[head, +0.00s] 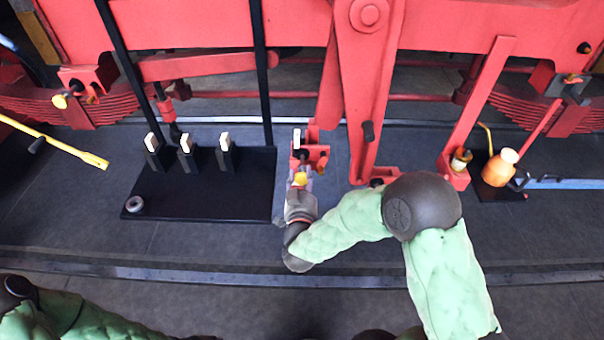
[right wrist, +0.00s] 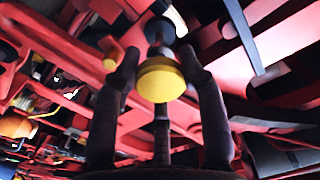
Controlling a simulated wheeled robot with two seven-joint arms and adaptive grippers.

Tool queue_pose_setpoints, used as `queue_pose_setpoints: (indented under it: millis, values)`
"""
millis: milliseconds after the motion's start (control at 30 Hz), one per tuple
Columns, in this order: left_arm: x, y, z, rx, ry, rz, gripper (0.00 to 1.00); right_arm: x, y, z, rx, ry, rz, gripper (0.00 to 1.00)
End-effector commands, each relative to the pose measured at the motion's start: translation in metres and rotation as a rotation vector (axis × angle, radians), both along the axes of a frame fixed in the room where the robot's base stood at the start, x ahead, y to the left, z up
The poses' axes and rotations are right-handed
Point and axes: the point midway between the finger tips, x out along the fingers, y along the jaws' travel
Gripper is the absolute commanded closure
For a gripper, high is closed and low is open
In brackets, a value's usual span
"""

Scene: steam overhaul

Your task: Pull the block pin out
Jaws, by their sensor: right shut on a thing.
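The block pin has a round yellow head (head: 300,179), which shows just below a small red bracket (head: 316,154) at the foot of the red hanging lever. In the right wrist view the yellow head (right wrist: 160,82) faces the camera, with a grey and dark shaft behind it. My right gripper (head: 301,187) reaches up from below and is shut on the pin, its fingers on both sides (right wrist: 158,62). How far the pin sits in the bracket is hidden. My left gripper is out of view; only part of my left arm shows at the bottom left.
A black plate (head: 200,205) with several white-topped black posts and a grey ring (head: 134,204) lies left of the gripper. An orange oil can (head: 499,168) stands at the right. A yellow bar (head: 55,142) is at the far left. Red levers and frame hang close above.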

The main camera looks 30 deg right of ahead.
Motion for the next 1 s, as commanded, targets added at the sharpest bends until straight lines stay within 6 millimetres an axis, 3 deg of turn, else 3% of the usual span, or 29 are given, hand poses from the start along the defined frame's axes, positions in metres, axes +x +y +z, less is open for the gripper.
queue_pose_setpoints:
  millis: [67, 100, 200, 667, 1000]
  values:
    - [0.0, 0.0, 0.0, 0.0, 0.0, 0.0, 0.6, 0.0, 0.001, 0.001, -0.002, -0.003, 0.001, 1.0]
    - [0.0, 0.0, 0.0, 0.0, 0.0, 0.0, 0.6, 0.0, 0.001, 0.001, -0.002, -0.003, 0.002, 0.56]
    - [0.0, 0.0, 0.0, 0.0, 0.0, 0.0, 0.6, 0.0, 0.001, 0.001, -0.001, -0.002, 0.002, 0.34]
    - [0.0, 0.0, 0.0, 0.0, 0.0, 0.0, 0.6, -0.007, 0.006, 0.0, 0.001, -0.001, 0.004, 0.34]
    - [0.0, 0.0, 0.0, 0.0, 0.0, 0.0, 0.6, -0.062, 0.04, 0.0, -0.001, -0.001, 0.008, 0.34]
